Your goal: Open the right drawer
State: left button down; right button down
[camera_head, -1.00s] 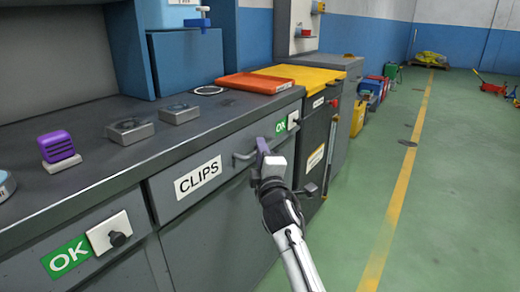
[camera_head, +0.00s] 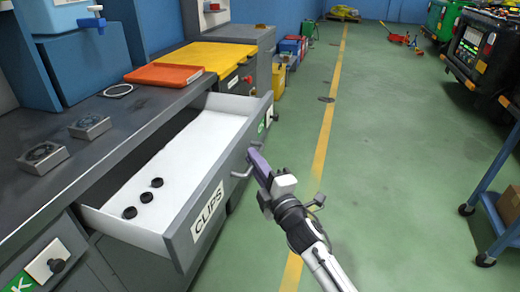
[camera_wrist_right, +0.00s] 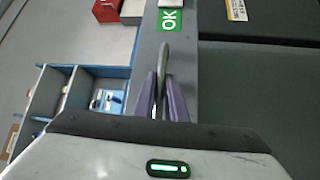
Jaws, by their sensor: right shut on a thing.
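The right drawer (camera_head: 187,160) is grey with a white inside and a CLIPS label, and it stands pulled well out from the workbench. Several small black round pieces (camera_head: 144,196) lie in its near part. My right gripper (camera_head: 254,158) is shut on the drawer's grey handle (camera_head: 240,171) at the drawer front. In the right wrist view its purple fingers (camera_wrist_right: 163,100) stand on both sides of the handle bar (camera_wrist_right: 163,62), below the green OK label. My left gripper is not in view.
The grey worktop (camera_head: 125,118) holds an orange tray (camera_head: 163,74) and two square metal blocks. A blue cart (camera_head: 490,195) stands at the right, with dark machines behind it. The green floor between is clear.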

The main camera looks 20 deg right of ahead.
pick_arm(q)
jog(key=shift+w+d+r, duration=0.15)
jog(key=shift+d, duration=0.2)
pick_arm(e)
jog(key=shift+s+d, duration=0.35)
jog(key=shift+d, duration=0.05)
jog(key=c, duration=2.1)
grip_release()
pick_arm(q)
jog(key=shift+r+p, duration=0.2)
jog(key=shift+p, duration=0.15)
pick_arm(e)
jog(key=v, duration=1)
jog(key=shift+s+d, duration=0.1)
jog(key=shift+s, duration=0.05)
